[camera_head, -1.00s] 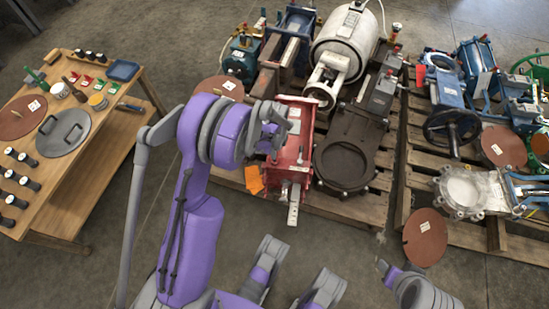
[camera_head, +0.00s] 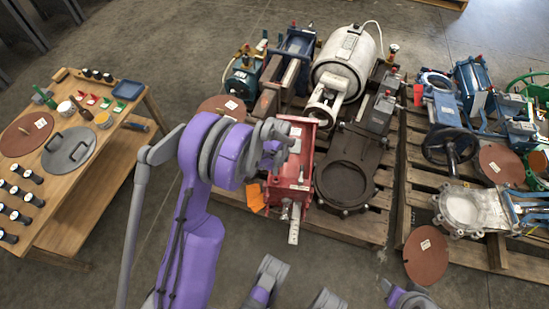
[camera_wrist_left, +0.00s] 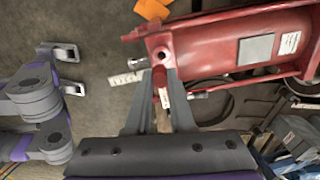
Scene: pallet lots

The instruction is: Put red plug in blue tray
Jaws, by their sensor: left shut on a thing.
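My left gripper (camera_head: 277,146) is at the red valve actuator (camera_head: 292,165) on the pallet. In the left wrist view, its fingers (camera_wrist_left: 162,98) are close together, shut on a small, partly hidden piece with red and pale parts, which looks like the red plug (camera_wrist_left: 164,97). The fingertips are just below a round port in the red actuator (camera_wrist_left: 225,45); I cannot tell whether the plug touches it. The blue tray (camera_head: 128,90) lies on the wooden table at the left, far from the gripper.
The wooden table (camera_head: 100,165) also holds small red pieces (camera_head: 105,103), a grey lid (camera_head: 68,151), a brown disc (camera_head: 22,137) and several black-and-white knobs. Pallets with valves, including a dark one (camera_head: 345,180), fill the middle and right.

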